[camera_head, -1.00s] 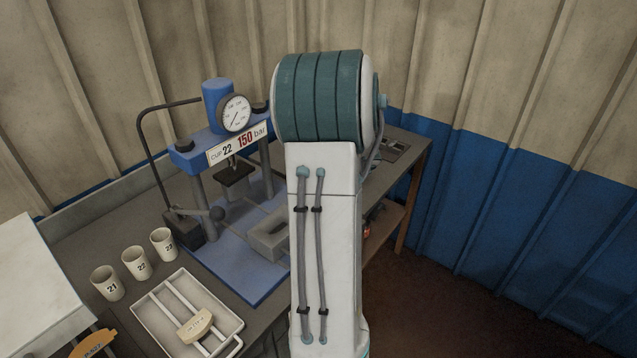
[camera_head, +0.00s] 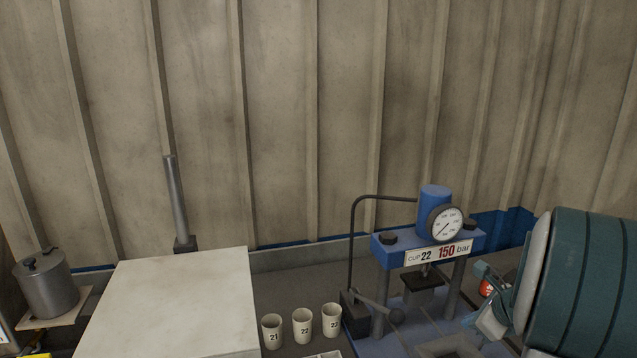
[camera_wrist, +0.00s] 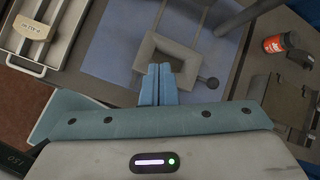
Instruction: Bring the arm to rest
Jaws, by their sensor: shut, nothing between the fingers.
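My gripper (camera_wrist: 161,82) shows in the wrist view with its two blue fingers together and nothing between them. It is over the bench, with its tips in front of a grey block with a square opening (camera_wrist: 145,60); I cannot tell the height between them. In the head view, my arm's teal joint fills the lower right corner, and a pale teal part of the arm shows beside the press. The gripper's fingertips cannot be made out there.
A blue press (camera_head: 436,245) with a gauge and a "CUP 22 150 bar" sign stands near my arm. Several numbered cups (camera_head: 302,327) stand left of it. A tray (camera_wrist: 50,45) holds a cream block (camera_wrist: 35,25). A red can (camera_wrist: 275,44) lies at right. A white box (camera_head: 170,300) and a pot (camera_head: 45,285) are farther left.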

